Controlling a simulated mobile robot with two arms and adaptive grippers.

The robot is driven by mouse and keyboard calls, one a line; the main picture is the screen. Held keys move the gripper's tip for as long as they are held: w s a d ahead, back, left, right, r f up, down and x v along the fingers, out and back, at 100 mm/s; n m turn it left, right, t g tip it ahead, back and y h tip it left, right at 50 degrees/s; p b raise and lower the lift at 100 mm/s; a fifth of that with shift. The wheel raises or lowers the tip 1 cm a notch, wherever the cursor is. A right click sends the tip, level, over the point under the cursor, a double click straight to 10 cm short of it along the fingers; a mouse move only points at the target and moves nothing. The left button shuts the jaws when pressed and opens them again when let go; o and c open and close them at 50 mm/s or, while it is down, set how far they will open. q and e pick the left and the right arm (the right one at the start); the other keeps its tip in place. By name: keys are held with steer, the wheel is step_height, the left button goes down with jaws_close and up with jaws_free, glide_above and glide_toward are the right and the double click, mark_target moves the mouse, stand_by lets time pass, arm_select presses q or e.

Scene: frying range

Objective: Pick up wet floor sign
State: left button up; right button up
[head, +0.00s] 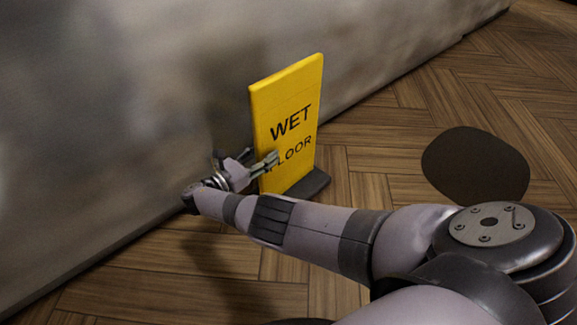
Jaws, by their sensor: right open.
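The yellow wet floor sign (288,100) stands upright on the wooden floor close to the grey wall, with black lettering on its face and a dark base (312,185) at its foot. My right gripper (268,161) is open at the sign's lower left edge, its fingers overlapping the lettering in the head view. I cannot tell whether the fingers touch the sign or whether one is behind it. My right arm hides the floor in front of the sign. My left gripper is not in view.
The grey wall (120,110) runs along the left and back, close behind the sign and my right gripper. A dark round patch (475,165) lies on the floor to the right. The herringbone wood floor (390,130) between the sign and the patch is clear.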

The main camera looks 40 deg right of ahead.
mark_target(275, 145)
steer(key=d, duration=0.4)
steer(key=shift+w+d, duration=0.15)
steer(key=shift+d, duration=0.2)
steer(key=shift+c, duration=0.4)
jaws_close()
steer(key=shift+w+r, duration=0.1)
steer(key=shift+r, duration=0.05)
stand_by(0.3)
